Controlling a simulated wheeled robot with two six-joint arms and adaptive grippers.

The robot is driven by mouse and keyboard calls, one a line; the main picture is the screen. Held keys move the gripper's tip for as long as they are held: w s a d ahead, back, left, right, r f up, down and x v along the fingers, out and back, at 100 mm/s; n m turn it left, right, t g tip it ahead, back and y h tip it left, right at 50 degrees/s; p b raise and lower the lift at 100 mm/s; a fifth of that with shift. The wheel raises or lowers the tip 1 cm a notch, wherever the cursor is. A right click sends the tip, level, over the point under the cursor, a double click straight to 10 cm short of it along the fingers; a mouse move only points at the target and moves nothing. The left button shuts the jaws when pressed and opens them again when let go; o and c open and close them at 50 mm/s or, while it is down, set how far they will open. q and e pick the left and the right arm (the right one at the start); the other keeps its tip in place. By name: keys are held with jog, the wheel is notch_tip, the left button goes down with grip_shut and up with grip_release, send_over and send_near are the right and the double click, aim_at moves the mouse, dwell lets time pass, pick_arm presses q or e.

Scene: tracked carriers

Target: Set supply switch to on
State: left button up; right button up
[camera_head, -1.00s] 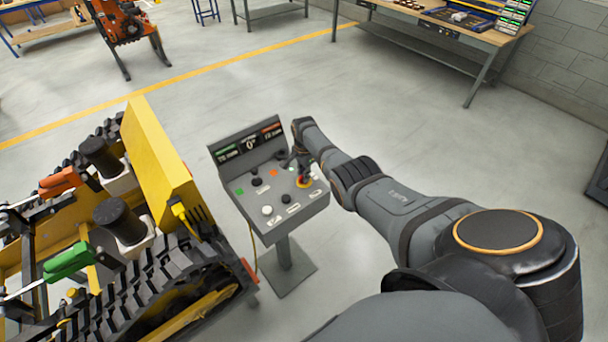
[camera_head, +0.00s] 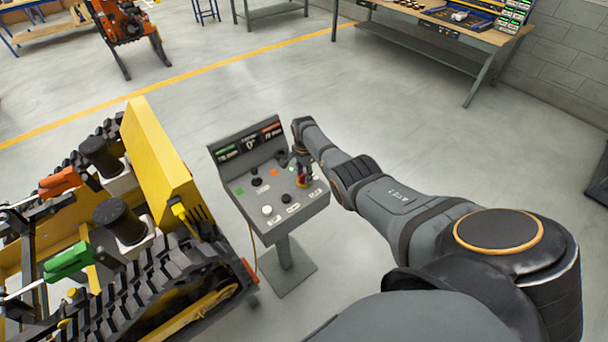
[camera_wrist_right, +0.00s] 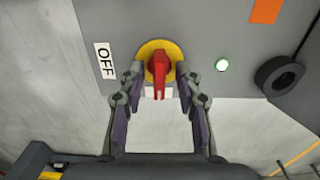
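The supply switch (camera_wrist_right: 159,66) is a red rotary handle on a round yellow plate, on the grey control panel (camera_head: 240,208). In the right wrist view its handle points down toward my gripper, and an OFF label (camera_wrist_right: 105,61) is to its left. Another white label is partly hidden near the handle. My right gripper (camera_wrist_right: 160,76) has a finger on each side of the handle, with small gaps visible, so it looks open around it. In the head view, the switch (camera_head: 301,182) is partly covered by my right gripper (camera_head: 302,168). My left gripper is not in view.
A yellow tracked carrier (camera_head: 160,160) stands close left of the panel. A workbench (camera_head: 430,30) is at the back; floor between is clear.

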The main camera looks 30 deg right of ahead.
notch_tip(320, 180, up, 12)
dwell(0.6)
